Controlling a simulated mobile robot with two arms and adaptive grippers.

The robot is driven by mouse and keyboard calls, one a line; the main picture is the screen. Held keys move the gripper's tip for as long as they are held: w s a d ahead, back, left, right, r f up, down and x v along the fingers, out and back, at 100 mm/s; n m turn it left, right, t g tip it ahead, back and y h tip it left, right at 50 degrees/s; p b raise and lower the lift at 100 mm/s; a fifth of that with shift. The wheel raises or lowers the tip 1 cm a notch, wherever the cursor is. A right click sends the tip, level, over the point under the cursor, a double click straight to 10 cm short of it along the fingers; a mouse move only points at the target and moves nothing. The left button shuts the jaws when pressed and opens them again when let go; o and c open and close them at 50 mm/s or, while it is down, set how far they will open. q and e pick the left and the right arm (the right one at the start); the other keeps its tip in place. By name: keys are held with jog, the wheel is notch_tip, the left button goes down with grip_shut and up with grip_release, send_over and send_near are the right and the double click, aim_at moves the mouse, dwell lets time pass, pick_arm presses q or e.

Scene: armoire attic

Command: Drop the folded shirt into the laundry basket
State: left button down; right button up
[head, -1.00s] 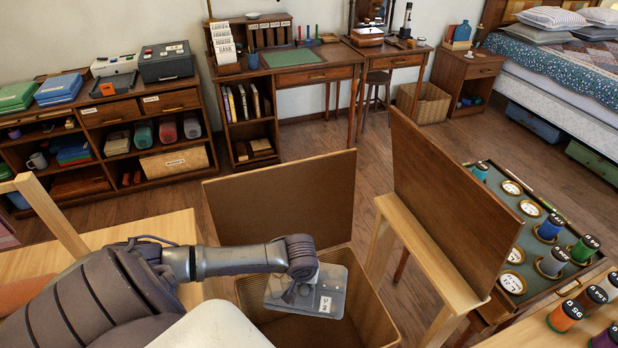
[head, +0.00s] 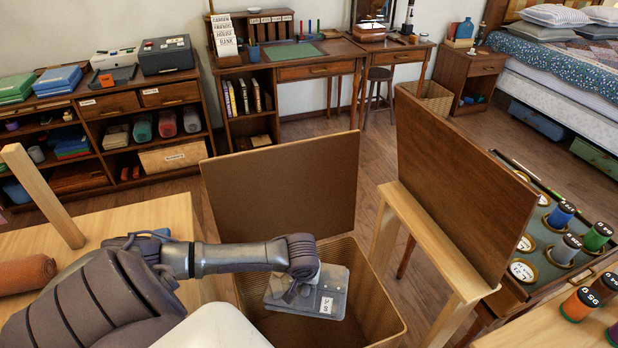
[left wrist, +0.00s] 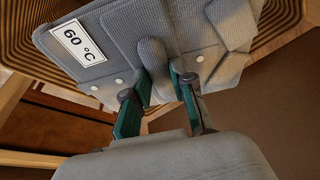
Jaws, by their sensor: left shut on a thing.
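The folded shirt (head: 335,285) is grey, with a white tag reading 60 °C. My left gripper (head: 293,290) is shut on its edge. In the left wrist view the shirt (left wrist: 195,35) lies between the green-padded fingers of the gripper (left wrist: 160,85), a fold bulging between them. The laundry basket (head: 380,318) is a tan woven box with its lid (head: 285,190) raised at the back. The shirt is held over the basket's opening, and its exact height against the rim is hard to tell. My arm hides the basket's left side. My right gripper is out of view.
A wooden stand with an upright brown panel (head: 455,180) is close to the basket's right. A tray of thread spools (head: 565,248) lies farther right. A pale wooden table (head: 110,230) with an orange roll (head: 25,274) is at left. Floor is clear behind the basket.

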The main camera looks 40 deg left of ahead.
pick_arm(q)
jog(key=c, duration=1.2)
grip_release()
jog(key=shift+o, duration=1.1)
jog(key=shift+r, duration=0.1)
jog(key=shift+o, duration=0.5)
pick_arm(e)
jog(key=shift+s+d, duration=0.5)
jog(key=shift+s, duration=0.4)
pick_arm(q)
jog(key=v, duration=1.2)
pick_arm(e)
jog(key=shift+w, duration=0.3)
